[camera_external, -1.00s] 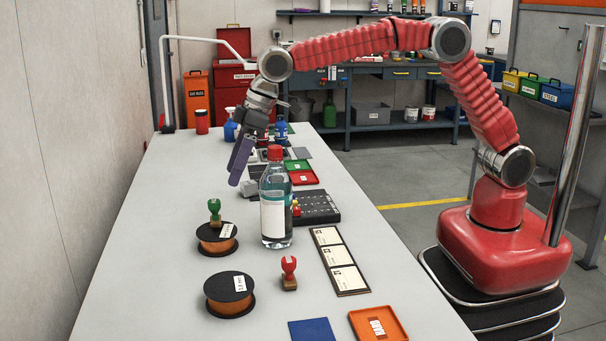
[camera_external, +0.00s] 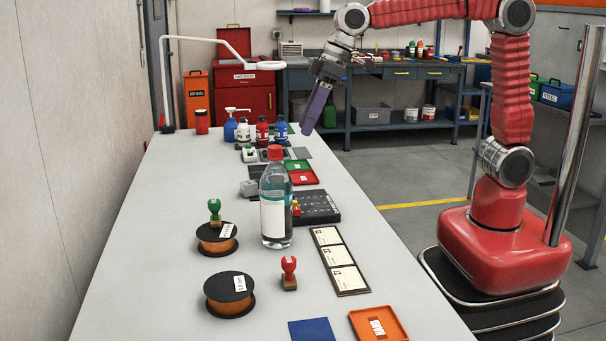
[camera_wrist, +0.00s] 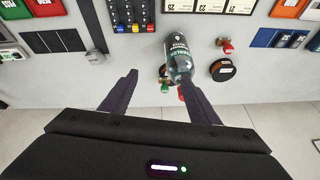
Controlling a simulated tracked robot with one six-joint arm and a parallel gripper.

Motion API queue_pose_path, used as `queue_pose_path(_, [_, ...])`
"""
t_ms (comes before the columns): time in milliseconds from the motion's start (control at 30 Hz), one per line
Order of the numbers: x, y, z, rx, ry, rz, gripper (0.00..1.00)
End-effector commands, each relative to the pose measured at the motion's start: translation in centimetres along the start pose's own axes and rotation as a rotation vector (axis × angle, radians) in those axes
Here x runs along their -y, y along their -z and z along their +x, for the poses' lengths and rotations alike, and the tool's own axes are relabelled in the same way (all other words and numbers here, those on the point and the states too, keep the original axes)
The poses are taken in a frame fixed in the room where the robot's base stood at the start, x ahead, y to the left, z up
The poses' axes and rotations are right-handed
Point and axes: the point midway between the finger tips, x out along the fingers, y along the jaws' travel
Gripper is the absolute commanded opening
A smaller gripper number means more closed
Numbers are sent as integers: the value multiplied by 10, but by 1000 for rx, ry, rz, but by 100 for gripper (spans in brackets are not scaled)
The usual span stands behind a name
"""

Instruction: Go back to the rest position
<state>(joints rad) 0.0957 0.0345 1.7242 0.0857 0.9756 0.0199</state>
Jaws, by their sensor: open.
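My gripper (camera_external: 316,108) is raised above the far right edge of the bench, pointing down and slightly left in the external view. In the wrist view my gripper (camera_wrist: 150,92) shows two dark purple fingers spread apart with nothing held between them. The arm is lifted and folded back toward its base. The bench (camera_external: 150,240) lies below and to the left of the gripper.
A clear bottle with red cap (camera_external: 276,205) stands mid-bench; it also shows in the wrist view (camera_wrist: 178,58). Two orange spools (camera_external: 217,238), stamps, trays and cards lie around it. Several small bottles (camera_external: 262,130) stand at the far end. The bench's left side is clear.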

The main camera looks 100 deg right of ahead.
Motion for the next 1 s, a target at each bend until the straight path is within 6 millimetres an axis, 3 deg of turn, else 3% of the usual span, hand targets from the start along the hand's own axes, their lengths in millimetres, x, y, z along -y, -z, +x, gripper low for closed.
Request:
queue_pose_path(200, [5, -48, -28, -16, -5, -30, 56])
queue_pose_path(500, [6, -118, -51, -36, -12, -68, 56])
queue_pose_path(1000, [-1, -237, -58, -70, -22, -133, 56])
